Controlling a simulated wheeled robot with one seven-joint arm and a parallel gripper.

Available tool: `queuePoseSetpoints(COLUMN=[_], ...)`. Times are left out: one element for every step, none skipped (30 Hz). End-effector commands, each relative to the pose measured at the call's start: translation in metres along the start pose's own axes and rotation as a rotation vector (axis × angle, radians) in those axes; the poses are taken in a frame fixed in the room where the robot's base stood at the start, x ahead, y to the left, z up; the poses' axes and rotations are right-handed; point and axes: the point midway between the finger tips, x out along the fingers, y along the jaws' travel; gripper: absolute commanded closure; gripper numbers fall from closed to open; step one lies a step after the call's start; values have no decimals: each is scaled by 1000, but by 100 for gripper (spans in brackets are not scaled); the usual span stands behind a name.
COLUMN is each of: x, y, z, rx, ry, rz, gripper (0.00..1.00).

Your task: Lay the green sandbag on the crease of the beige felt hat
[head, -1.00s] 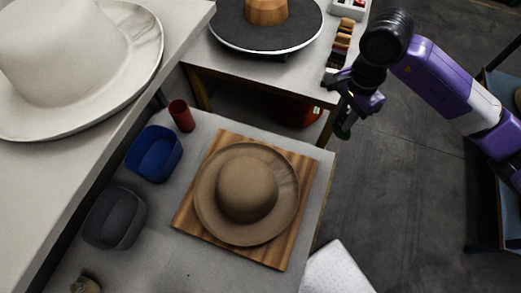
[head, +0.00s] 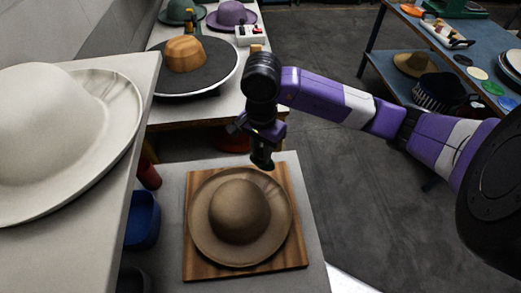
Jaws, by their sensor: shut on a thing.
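The beige felt hat (head: 240,210), tan-brown with a round crown and wide brim, lies on a square wooden board (head: 199,272) on the low grey table. My gripper (head: 262,146) is shut on a small dark green thing, which I take as the green sandbag (head: 262,159). The sandbag hangs below the fingers, near the far right edge of the hat's brim in the picture. It appears above the hat and apart from it; the exact height is unclear.
A large whitish hat (head: 60,130) stands on the higher counter at left. A red cup (head: 148,176) and a blue bin (head: 141,220) sit left of the board. A black-brimmed hat (head: 200,75) is on the table behind. Grey floor is open at right.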

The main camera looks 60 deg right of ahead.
Motion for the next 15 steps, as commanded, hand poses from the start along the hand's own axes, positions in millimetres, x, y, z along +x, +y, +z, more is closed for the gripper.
queuePoseSetpoints(x=[6,8,11,13,15,18,20,22,25,28,30,33,35,37,40], y=[0,0,0,0,0,0,0,0,0,0,0,0,0,0,0], z=[0,1,1,1,0,0,0,0,0,0,0,0,0,1,1], rx=[0,0,1,1,2,2,2,1,1,1,1,1,1,1,0], ry=[-2,-2,-3,-2,-2,-1,-2,-2,-2,-3,-2,-2,-2,-2,-2], rz=[1,1,1,1,1,0,1,1,1,1,1,1,1,1,1], gripper=[100,100,100,100,100,100,100,100,100,100,100,100,100,100,100])
